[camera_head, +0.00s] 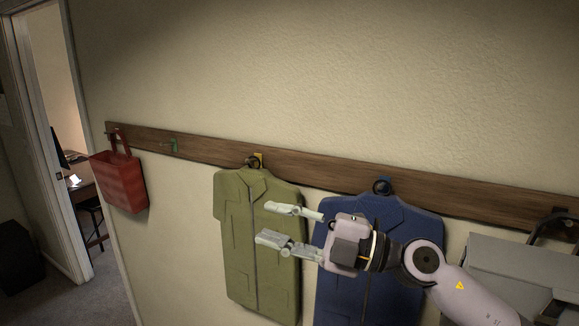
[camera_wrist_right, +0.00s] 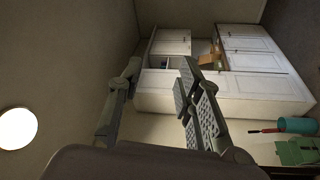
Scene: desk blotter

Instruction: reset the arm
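My right gripper (camera_head: 266,223) reaches in from the right in the head view, its fingers pointing left. The fingers are spread apart with nothing between them. It is in front of a green coat (camera_head: 232,265) and a blue coat (camera_head: 405,235), partly covering both. I cannot tell whether it touches either one. In the right wrist view the two fingers of the right gripper (camera_wrist_right: 160,68) also stand apart and empty. My left gripper is in neither view.
A wooden rail (camera_head: 325,176) with hooks runs along the wall. A red bag (camera_head: 120,182) hangs at its left end and a grey bag (camera_head: 515,260) at its right. A doorway opens at far left. The wrist view shows white cabinets (camera_wrist_right: 255,88) and a teal cylinder (camera_wrist_right: 298,125).

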